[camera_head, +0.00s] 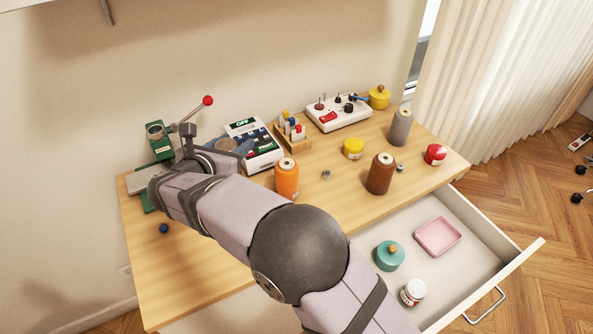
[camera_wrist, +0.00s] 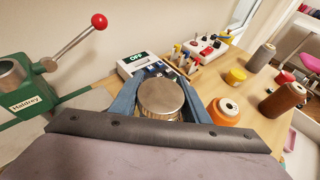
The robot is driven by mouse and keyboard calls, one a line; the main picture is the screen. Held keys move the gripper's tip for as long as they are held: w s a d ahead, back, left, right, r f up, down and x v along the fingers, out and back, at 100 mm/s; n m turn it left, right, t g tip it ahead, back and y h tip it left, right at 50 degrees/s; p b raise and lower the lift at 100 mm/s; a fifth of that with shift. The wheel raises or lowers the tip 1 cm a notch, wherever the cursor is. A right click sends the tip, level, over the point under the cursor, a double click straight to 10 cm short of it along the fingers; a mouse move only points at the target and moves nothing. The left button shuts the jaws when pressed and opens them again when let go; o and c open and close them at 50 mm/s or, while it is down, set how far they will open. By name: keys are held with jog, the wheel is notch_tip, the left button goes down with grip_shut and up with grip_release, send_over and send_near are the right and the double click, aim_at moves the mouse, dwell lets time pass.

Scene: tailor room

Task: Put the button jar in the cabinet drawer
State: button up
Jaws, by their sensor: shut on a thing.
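A jar with a round metal lid (camera_wrist: 160,96), which looks like the button jar, is between the blue fingers of my gripper (camera_wrist: 158,104) in the wrist view. The gripper is shut on it. The lid faces the wrist camera, and most of the jar's body is hidden. In the head view my gripper (camera_head: 228,147) is at the left part of the table, beside the card terminal. Whether the jar touches the table cannot be told. The cabinet drawer (camera_head: 462,273) is open at the lower right, below the table's edge.
The drawer holds a teal pot (camera_head: 389,256), a pink tray (camera_head: 438,237) and a small white jar (camera_head: 412,292), with bare floor between them. On the table (camera_head: 205,268) stand an orange spool (camera_head: 287,178), a brown spool (camera_head: 380,174) and a green press (camera_head: 160,142) with a red-knobbed lever.

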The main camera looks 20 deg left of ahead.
aim_at(246, 168)
jog(key=shift+f+p, duration=0.3)
jog(key=shift+f, duration=4.8)
jog(key=shift+f, duration=0.1)
jog(key=o, duration=1.2)
jog(key=shift+c, duration=0.2)
jog(key=b+v, duration=0.1)
jog(key=v, duration=1.1)
jog(key=shift+d, duration=0.1)
jog(key=shift+o, duration=0.8)
